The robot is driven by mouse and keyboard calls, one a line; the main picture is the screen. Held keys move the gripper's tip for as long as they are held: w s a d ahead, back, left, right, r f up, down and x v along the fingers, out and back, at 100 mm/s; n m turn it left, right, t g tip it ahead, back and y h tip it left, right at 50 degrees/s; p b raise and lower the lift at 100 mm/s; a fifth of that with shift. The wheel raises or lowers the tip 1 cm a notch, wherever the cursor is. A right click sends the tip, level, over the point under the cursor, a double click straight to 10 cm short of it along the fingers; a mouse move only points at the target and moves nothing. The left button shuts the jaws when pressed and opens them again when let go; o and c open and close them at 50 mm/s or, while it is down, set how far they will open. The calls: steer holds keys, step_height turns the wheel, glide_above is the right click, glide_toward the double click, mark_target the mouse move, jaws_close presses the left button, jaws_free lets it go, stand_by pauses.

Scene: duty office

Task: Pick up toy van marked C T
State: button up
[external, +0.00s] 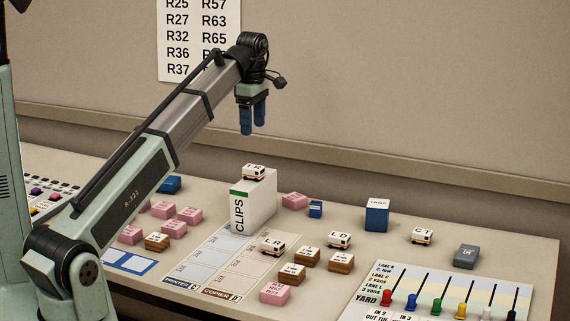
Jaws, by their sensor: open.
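The toy van marked C T (421,237) is small and white with dark wheels. It stands upright on the bare right part of the desk, between a blue box and a grey block. My gripper (253,130) has blue fingers pointing down and is open and empty. It hangs high above the desk, well to the left of the van and over the CLIPS box. Other similar vans are marked L D (339,241), L R (273,245) and one on top of the CLIPS box (254,173) whose letters are hard to read.
The tall white CLIPS box (253,205) stands below my gripper. A blue box (377,216) stands left of the C T van, a grey block (467,256) to its right. Pink and brown blocks lie left. The YARD panel (440,285) with coloured levers is in front.

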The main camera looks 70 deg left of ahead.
steer(key=w+d+f+m, duration=0.3)
steer(key=w+d+f, duration=0.1)
steer(key=w+d, duration=0.7)
steer(key=n, duration=0.2)
glide_above(423, 231)
step_height(423, 231, down, 8)
steer(key=f, duration=0.9)
steer(key=shift+w+a, duration=0.15)
steer(key=shift+a, duration=0.05)
steer(key=shift+d+f, duration=0.15)
steer(key=shift+f, duration=2.4)
steer(key=shift+c, duration=0.2)
